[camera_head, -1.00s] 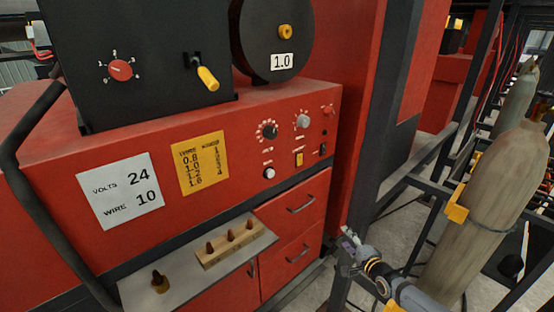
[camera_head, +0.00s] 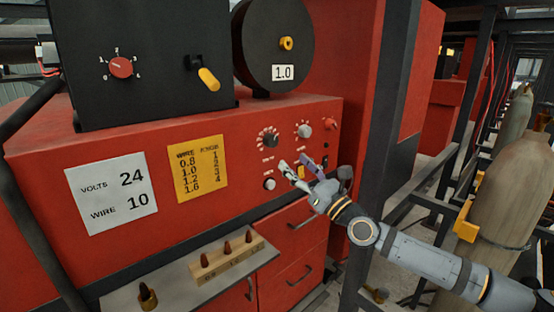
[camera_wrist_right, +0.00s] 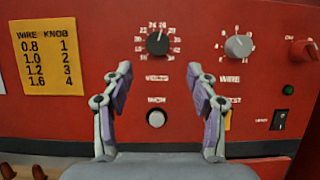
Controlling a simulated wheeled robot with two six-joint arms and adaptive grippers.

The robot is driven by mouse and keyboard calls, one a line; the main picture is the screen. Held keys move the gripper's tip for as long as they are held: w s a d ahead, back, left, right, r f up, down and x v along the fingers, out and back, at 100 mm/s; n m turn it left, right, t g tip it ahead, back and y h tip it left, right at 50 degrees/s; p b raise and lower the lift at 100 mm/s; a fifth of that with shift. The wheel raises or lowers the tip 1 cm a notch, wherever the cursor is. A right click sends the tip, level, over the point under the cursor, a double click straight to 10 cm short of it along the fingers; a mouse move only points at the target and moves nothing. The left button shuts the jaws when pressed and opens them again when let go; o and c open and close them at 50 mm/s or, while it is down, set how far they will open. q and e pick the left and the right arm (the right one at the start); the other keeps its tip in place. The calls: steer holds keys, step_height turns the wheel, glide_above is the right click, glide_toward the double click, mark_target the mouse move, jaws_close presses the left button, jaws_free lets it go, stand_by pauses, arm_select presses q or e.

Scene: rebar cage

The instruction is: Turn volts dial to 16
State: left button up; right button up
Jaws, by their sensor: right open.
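The volts dial (camera_head: 270,138) is a dark round knob ringed by numbers on the red machine's front panel. In the wrist view the volts dial (camera_wrist_right: 157,42) has a white pointer aimed almost straight up, near what looks like 26. My right gripper (camera_head: 294,163) is open and empty in front of the panel, below the dials. In the wrist view its two fingers (camera_wrist_right: 159,72) stand apart, with the dial framed between and just above the tips, not touched. My left gripper is out of view.
The grey wire dial (camera_wrist_right: 239,46) is right of the volts dial. A white button (camera_wrist_right: 156,118) is below, with a switch (camera_wrist_right: 279,120) at right. A white card (camera_head: 112,193) reads volts 24, wire 10. A shelf with a wooden nozzle block (camera_head: 226,258) juts out below.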

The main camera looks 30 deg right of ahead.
mark_target(274, 144)
steer(key=shift+a+p+x, duration=0.1)
steer(key=shift+p+x, duration=1.95)
steer(key=shift+p, duration=0.15)
steer(key=shift+a+p+x, duration=0.15)
steer(key=shift+p+x, duration=1.95)
steer(key=shift+p, duration=0.05)
steer(key=shift+s, duration=0.1)
steer(key=c, duration=1.2)
